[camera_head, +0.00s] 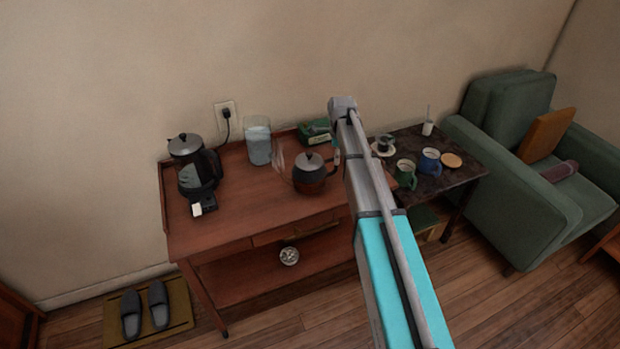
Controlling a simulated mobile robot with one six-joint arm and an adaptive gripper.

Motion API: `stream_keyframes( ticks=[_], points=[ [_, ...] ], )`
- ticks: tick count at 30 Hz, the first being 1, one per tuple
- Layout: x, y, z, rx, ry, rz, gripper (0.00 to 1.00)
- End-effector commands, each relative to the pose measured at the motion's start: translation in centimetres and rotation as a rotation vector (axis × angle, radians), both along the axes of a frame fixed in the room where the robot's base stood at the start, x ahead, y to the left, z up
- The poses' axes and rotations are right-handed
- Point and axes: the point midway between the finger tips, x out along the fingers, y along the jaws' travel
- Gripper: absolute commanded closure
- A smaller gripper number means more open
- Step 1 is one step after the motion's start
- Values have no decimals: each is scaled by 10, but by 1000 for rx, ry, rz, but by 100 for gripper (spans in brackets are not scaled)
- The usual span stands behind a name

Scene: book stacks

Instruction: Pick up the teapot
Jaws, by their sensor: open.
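The teapot (310,174) is dark and rounded with a grey lid. It stands upright on the reddish-brown wooden table (235,222), right of the middle. Pale wisps like steam show at its left side. My arm reaches up from the bottom right and bends down beyond the table's right part. Only a small part of my gripper (337,152) shows, just right of the teapot near its handle side. My arm hides the rest. My gripper is open and the teapot still rests on the table. I cannot tell whether they touch.
A coffee maker (193,165), a glass pitcher (258,141) and a green box (315,132) share the table. A dark side table (455,178) with several cups stands right, before a green armchair (548,205).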

Motion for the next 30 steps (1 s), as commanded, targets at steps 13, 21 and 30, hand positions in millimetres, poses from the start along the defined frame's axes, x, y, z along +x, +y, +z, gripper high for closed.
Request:
stream_keyframes(
  ticks=[13,21,30],
  points=[
    [0,2,-37,0,0,0,38],
    [0,2,-45,0,0,-1,38],
    [0,1,-45,0,0,-1,38]
  ],
)
